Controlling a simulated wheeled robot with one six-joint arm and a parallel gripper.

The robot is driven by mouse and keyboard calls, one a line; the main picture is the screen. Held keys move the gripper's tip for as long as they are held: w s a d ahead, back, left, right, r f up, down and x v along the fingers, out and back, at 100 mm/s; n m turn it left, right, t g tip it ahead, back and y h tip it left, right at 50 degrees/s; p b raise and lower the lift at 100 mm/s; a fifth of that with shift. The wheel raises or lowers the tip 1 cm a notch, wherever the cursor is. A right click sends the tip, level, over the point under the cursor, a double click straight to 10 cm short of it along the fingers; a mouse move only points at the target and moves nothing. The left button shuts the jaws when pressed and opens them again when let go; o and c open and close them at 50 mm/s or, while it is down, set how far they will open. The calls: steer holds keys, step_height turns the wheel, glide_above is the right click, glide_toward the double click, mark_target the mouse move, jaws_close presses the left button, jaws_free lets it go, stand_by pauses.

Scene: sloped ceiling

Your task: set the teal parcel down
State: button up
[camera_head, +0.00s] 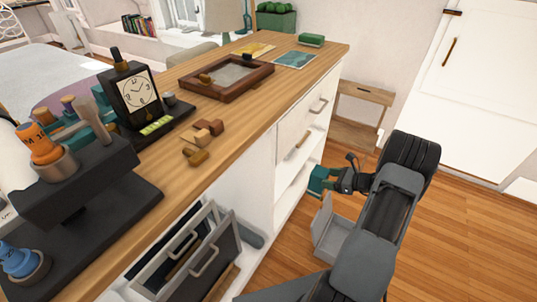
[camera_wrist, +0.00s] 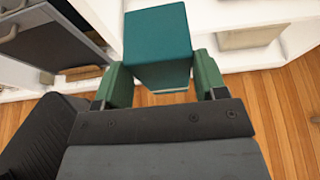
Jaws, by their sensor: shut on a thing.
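The teal parcel (camera_wrist: 157,40) is a small box between the two green-padded fingers of my gripper (camera_wrist: 163,78) in the wrist view. The gripper is shut on it. In the head view the parcel (camera_head: 318,180) shows at the end of my gripper (camera_head: 328,180), off the floor and beside the open white shelves (camera_head: 292,182). I cannot tell whether it touches a shelf. Part of the parcel is hidden by the fingers.
A grey open box (camera_head: 331,242) stands below my arm. Floor at right is clear.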

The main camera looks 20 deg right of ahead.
steer(key=r+b+x, duration=0.1)
steer(key=b+x, duration=0.5)
steer(key=x, duration=1.2)
steer(key=shift+w+r, duration=0.15)
steer(key=shift+w, duration=0.2)
steer(key=shift+d+b, duration=0.1)
steer(key=shift+b, duration=0.2)
steer(key=shift+f, duration=0.25)
steer(key=o, duration=1.3)
